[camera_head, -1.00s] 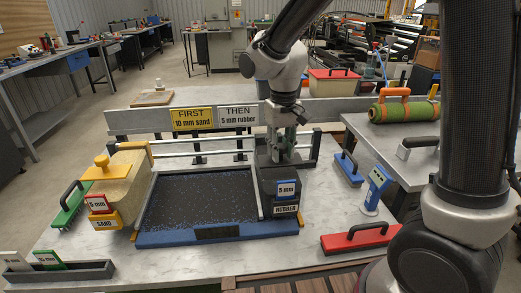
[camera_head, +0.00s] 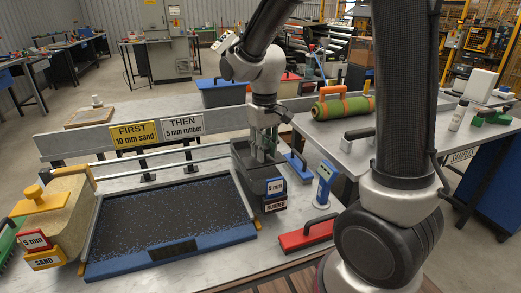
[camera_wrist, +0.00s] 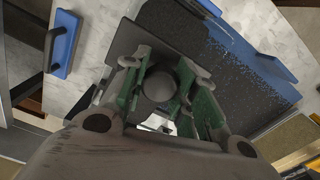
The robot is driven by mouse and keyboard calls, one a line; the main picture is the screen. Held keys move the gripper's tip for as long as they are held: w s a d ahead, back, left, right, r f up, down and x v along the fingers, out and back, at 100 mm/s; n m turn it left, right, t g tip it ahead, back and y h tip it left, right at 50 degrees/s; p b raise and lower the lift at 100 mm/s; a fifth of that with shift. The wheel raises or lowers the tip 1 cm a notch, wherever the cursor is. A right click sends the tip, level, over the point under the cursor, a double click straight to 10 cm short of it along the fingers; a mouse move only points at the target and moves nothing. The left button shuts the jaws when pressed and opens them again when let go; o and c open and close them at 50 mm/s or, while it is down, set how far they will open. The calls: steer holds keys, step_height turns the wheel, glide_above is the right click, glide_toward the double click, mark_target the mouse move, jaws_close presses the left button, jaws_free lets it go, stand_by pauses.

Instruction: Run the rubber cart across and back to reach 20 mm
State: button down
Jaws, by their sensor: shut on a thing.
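The dark rubber cart (camera_head: 243,172), with blue "5 mm" and "RUBBER" labels, stands at the right end of the turf tray. My gripper (camera_head: 266,153) is over it. In the wrist view my gripper (camera_wrist: 158,88) is shut around the cart's round black knob (camera_wrist: 158,86). The tray has a blue front frame (camera_head: 115,267) and a dark bed (camera_head: 170,219) speckled with blue, denser along one edge in the wrist view. The sand cart (camera_head: 62,222), with a yellow handle and "5 mm" and "SAND" labels, stands at the tray's left end. No depth reading is legible.
A rail with "FIRST 10 mm sand" (camera_head: 134,134) and "THEN 5 mm rubber" (camera_head: 184,127) signs runs behind. A green turf roll (camera_head: 343,106) is on the side table.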

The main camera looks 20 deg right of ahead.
steer(key=shift+d, duration=0.15)
steer(key=c, duration=1.1)
jaws_free()
steer(key=shift+d, duration=0.2)
steer(key=shift+a, duration=0.1)
steer(key=shift+r, duration=0.55)
step_height(320, 180, up, 11)
